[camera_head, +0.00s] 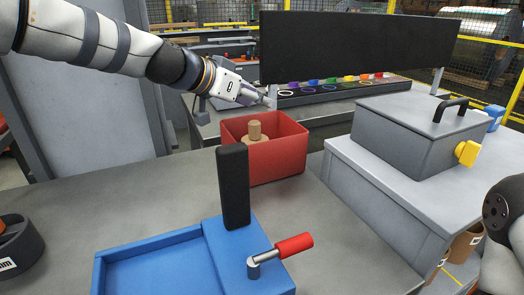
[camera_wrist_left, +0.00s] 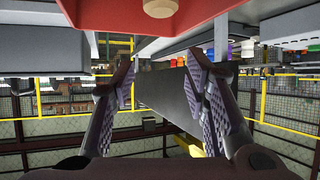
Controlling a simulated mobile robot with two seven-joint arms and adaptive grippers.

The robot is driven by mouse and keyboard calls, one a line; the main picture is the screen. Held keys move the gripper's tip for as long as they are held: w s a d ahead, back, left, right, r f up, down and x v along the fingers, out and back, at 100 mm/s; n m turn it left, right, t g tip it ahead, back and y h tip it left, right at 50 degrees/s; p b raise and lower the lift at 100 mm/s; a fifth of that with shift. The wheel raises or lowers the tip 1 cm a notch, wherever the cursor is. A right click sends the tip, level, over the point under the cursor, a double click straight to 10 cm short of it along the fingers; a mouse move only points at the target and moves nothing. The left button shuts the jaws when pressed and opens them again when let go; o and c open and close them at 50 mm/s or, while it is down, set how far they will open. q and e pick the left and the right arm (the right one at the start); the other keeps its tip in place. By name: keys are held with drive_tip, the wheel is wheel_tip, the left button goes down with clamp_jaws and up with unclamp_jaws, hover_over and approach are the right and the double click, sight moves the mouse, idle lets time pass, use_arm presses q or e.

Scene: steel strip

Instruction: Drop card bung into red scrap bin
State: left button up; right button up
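The red scrap bin (camera_head: 287,158) stands on the grey bench behind the blue fixture. A light-brown card bung (camera_head: 254,131) stands upright inside it, with a wider brown ring or flange at its foot; its lower part is hidden by the bin wall. My left gripper (camera_head: 262,97) is above and behind the bin, apart from the bung. In the left wrist view its fingers (camera_wrist_left: 160,85) are spread with nothing between them. That view also shows the red bin (camera_wrist_left: 85,15) and the bung's end at the top edge. My right gripper is out of view.
A blue fixture (camera_head: 150,262) with a black upright plate (camera_head: 233,187) and red-handled lever (camera_head: 293,245) stands in front. A grey box (camera_head: 410,140) with black handle sits at right. A black panel (camera_head: 355,50) stands behind. Brown cylinders (camera_head: 465,246) are low at right.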

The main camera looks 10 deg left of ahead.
use_arm(q)
drive_tip(key=v, duration=1.2)
drive_tip(key=shift+f, duration=0.1)
